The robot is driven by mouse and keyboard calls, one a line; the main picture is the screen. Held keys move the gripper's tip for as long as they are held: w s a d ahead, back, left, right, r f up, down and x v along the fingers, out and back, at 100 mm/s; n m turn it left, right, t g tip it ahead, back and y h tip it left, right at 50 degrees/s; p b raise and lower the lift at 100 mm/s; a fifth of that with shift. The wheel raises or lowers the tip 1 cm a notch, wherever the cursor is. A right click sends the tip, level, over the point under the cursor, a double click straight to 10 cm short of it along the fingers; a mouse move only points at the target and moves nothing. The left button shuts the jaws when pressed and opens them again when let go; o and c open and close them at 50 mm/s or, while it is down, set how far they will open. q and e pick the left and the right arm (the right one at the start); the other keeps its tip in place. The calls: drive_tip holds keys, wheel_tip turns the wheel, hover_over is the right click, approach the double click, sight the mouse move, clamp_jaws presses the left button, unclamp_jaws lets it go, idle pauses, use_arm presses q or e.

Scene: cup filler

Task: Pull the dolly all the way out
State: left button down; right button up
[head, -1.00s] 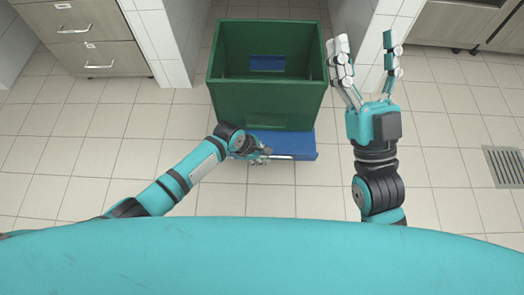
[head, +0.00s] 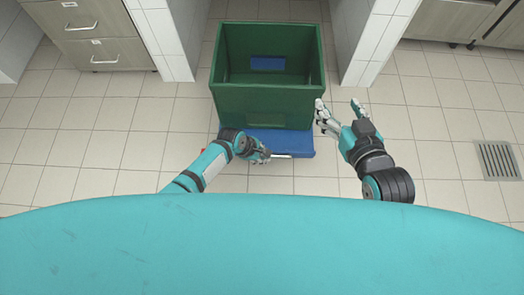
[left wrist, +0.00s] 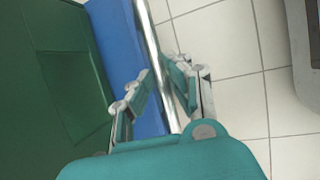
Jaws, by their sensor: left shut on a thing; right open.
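The blue dolly (head: 301,140) carries a green crate (head: 264,103) and stands at the mouth of the gap between two tiled walls. Its front deck edge with a metal handle bar (head: 303,156) faces me. My left gripper (head: 263,156) is shut on the handle bar. In the left wrist view, its fingers (left wrist: 160,80) straddle the bar (left wrist: 150,35), beside the blue deck (left wrist: 115,35) and crate wall (left wrist: 50,90). My right gripper (head: 339,105) is open and empty beside the crate's right front corner; whether it touches the crate is unclear.
A tiled wall end stands on the left (head: 170,45) and another on the right (head: 372,40) of the gap. Drawers (head: 92,40) are at upper left, cabinets (head: 450,18) at upper right. A floor drain (head: 498,160) lies at right. The tiled floor around is clear.

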use_arm(q)
drive_tip(key=shift+s, duration=0.1)
drive_tip(key=c, duration=1.3)
unclamp_jaws()
drive_tip(key=shift+s, duration=0.1)
drive_tip(key=v, duration=1.2)
drive_tip(key=shift+a, duration=0.1)
